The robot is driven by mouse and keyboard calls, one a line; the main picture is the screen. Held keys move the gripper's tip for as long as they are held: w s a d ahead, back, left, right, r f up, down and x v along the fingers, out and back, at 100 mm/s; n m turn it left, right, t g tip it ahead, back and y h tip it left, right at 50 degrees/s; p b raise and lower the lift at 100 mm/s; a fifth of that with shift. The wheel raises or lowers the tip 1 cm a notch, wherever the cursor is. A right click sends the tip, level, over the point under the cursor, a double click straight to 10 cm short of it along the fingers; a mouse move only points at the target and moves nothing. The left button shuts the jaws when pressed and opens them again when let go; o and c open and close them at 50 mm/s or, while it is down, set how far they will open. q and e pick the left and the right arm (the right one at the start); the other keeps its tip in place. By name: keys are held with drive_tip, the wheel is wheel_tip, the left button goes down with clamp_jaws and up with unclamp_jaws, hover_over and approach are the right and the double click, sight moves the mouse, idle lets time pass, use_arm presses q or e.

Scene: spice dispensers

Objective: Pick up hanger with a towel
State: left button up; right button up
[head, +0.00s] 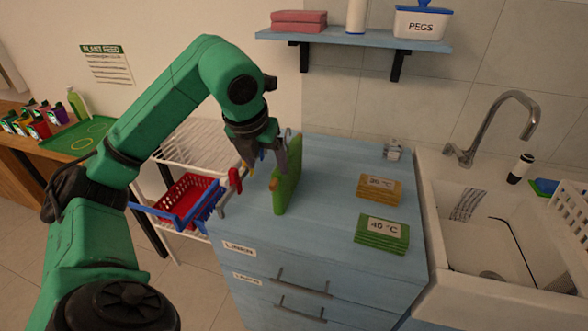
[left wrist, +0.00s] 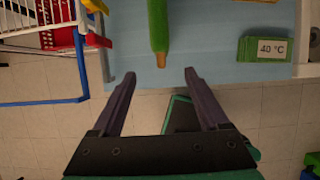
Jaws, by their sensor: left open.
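A green towel (head: 287,182) appears as a thin upright slab at the left part of the blue counter. A small brown, wood-coloured tip (head: 274,184) sticks out at its near edge, likely part of the hanger; the rest of the hanger is hidden. My left gripper (head: 264,165) is open beside the towel's upper part in the head view. In the left wrist view the green towel (left wrist: 157,22) and brown tip (left wrist: 161,60) lie ahead, roughly centred between the spread fingertips (left wrist: 160,74). Nothing is between the fingers. My right gripper is not in view.
A blue-railed rack with a red basket (head: 184,195) stands left of the counter, close to my gripper. Folded yellow (head: 380,189) and green "40 °C" (head: 381,234) stacks lie on the counter (head: 325,215). A sink (head: 480,235) is at the right. The counter between the towel and stacks is clear.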

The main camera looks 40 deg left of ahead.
use_arm(q)
hover_over(277, 191)
drive_tip(key=s, duration=0.3)
drive_tip(key=f, duration=0.6)
drive_tip(key=shift+w+d+b, duration=0.2)
drive_tip(key=shift+w+b, duration=0.05)
drive_tip(key=shift+b, duration=0.15)
drive_tip(key=p+x, duration=0.1)
drive_tip(key=x, duration=0.2)
drive_tip(key=p+x, duration=0.1)
drive_tip(key=x, duration=0.3)
drive_tip(key=shift+w+f, duration=0.15)
drive_tip(key=shift+w, duration=0.2)
drive_tip(key=shift+w+f, duration=0.1)
drive_tip(key=shift+f, duration=0.05)
clamp_jaws()
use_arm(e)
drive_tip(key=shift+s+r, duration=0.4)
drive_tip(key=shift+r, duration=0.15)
